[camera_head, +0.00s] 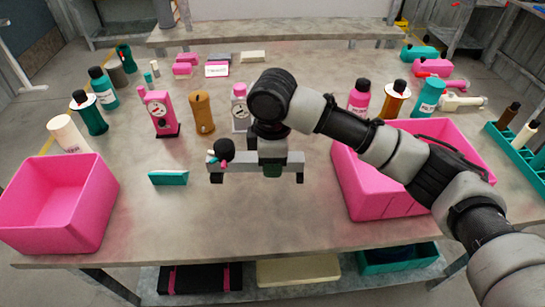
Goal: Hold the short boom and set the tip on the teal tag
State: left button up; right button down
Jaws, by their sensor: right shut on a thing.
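My right gripper (257,178) is over the middle of the table near its front, reached by the arm from the right. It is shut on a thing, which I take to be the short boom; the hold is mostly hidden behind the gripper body. A black round knob (226,147) with small teal, white and pink ends (213,157) shows just above the gripper's left finger; I cannot tell how it joins what is held. The teal tag (168,177) lies on the table to the left of the gripper, apart from it. My left gripper is not in view.
A pink bin (62,228) stands at the front left and another pink bin (370,207) at the right, partly behind my arm. The table front is mostly clear.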

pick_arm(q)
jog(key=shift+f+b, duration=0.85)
pick_arm(e)
jog(key=shift+f, duration=4.2)
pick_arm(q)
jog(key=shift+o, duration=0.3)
